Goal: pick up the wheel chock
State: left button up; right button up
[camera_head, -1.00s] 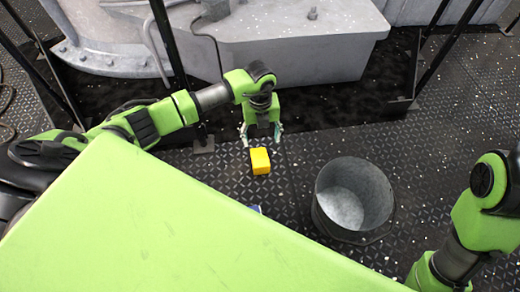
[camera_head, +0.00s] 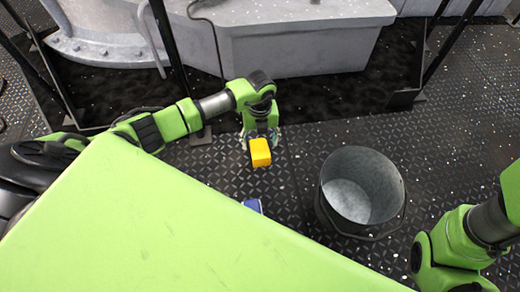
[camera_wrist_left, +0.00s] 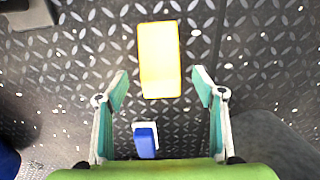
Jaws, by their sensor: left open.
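The wheel chock appears to be the yellow block (camera_head: 260,153) on the dark deck. It also shows in the left wrist view (camera_wrist_left: 159,58), upper middle. In the left wrist view my left gripper (camera_wrist_left: 160,75) is open, with the fingertips wide apart on either side of the block's lower end. The fingers do not touch it. My right arm shows at the right edge, but its gripper is out of the picture.
A grey metal bucket (camera_head: 361,188) stands right of the block. A small blue-and-white object (camera_wrist_left: 146,139) lies near the block, partly hidden in the head view (camera_head: 253,205). A large grey machine base (camera_head: 300,55) and black posts stand behind. Deck between block and bucket is clear.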

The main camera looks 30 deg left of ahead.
aim_at(260, 148)
pick_arm(q)
notch_tip(260, 148, down, 4)
jog(key=b, duration=0.3)
jog(key=shift+s+f, duration=0.1)
jog(key=shift+f, duration=0.15)
jog(key=shift+r, duration=0.1)
jog(key=c, duration=1.3)
jog(key=shift+c, duration=0.2)
jog(key=shift+r, duration=0.1)
